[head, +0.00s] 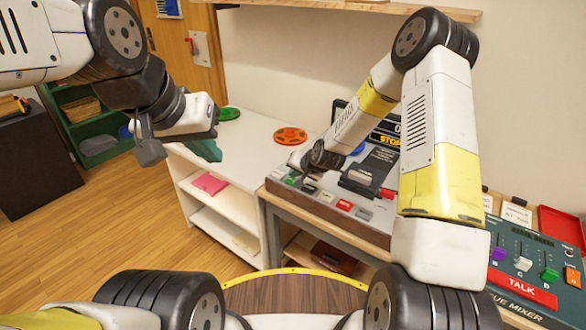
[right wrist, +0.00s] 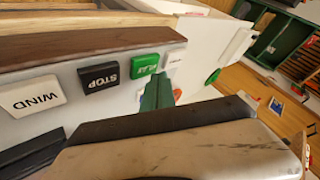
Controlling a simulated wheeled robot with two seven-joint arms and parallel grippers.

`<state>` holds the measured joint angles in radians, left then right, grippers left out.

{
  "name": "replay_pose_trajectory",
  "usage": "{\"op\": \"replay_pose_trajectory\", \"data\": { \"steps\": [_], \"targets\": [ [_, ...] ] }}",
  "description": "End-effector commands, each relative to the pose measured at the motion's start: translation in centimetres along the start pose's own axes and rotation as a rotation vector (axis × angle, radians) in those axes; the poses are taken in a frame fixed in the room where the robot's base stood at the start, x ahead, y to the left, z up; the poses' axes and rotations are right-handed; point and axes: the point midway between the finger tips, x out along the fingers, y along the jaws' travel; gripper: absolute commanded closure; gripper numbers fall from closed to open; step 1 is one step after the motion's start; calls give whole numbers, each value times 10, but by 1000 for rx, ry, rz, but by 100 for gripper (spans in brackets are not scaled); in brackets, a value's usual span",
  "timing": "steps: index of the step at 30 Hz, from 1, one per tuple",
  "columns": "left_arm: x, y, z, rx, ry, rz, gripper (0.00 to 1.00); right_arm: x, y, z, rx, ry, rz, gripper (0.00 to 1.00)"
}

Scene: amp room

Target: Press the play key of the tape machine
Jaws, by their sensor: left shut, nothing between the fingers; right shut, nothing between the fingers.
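The tape machine (head: 385,207) stands on a wooden table right of centre in the head view, with a row of keys along its front edge. The green play key (head: 291,181) is near the left end of that row. In the right wrist view the green key (right wrist: 145,65) sits beside the black STOP key (right wrist: 99,77); its lettering is upside down and partly readable. My right gripper (head: 304,176) is shut and empty, low over the left keys. Whether it touches the play key cannot be told. My left gripper (head: 208,133) is shut and empty, away from the machine.
A white WIND key (right wrist: 34,96) lies beyond STOP. A red key (head: 344,205) is further along the row. A white shelf unit (head: 245,135) with an orange reel (head: 290,135) stands left of the machine. A cue mixer (head: 525,265) is at the right.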

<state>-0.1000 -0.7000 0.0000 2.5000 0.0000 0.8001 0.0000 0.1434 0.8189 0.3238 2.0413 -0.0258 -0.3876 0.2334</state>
Motion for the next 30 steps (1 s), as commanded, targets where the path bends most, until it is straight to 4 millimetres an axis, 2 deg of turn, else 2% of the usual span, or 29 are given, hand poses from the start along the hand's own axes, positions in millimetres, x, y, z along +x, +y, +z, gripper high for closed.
{"op": "replay_pose_trajectory", "data": {
  "steps": [30],
  "targets": [
    [0,0,0,0,0,0,100,6,4,4,0,0,0,100]
  ]
}}
